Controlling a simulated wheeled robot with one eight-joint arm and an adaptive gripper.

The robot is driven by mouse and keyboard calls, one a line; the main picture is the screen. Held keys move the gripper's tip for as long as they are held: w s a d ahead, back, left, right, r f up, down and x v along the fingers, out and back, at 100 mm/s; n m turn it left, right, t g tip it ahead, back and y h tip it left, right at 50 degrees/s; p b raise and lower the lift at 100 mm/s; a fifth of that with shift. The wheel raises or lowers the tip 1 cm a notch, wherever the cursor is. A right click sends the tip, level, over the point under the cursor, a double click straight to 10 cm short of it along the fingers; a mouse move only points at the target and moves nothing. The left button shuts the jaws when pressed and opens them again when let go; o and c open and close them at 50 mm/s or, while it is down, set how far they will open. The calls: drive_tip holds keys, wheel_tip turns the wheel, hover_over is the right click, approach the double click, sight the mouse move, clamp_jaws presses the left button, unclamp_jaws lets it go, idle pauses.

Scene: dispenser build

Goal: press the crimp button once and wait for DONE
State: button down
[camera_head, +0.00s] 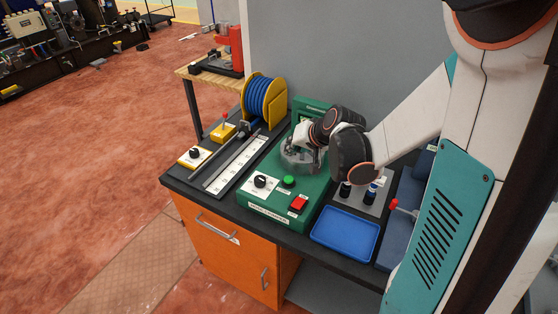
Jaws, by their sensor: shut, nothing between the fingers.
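The green machine (252,207) stands on the dark bench top. The button labels are too small to read, so I cannot tell which is the crimp button. An upright green panel (309,104) rises behind, partly covered by my arm; no DONE text is readable. My gripper (304,157) is shut and empty over the back of the machine, at a clear round part, behind the green button. I cannot tell whether it touches anything.
A blue tray (346,234), dark fittings on a grey plate (345,190) and a red-tipped lever (394,203) are right. A grey wall is behind.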

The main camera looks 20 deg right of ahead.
sight(291, 178)
drive_tip(key=shift+d+f, duration=0.2)
drive_tip(key=shift+d, duration=0.15)
drive_tip(key=shift+f, duration=0.1)
wheel_tip(291, 178, down, 9)
drive_tip(key=b, duration=0.7)
idle(1.4)
drive_tip(key=shift+f+b, duration=0.25)
drive_tip(key=shift+b, duration=0.25)
drive_tip(key=shift+f+b, duration=0.55)
idle(0.6)
drive_tip(key=shift+r, duration=0.2)
drive_tip(key=shift+r+p, duration=0.75)
drive_tip(key=shift+r, duration=0.05)
drive_tip(key=shift+r, duration=0.15)
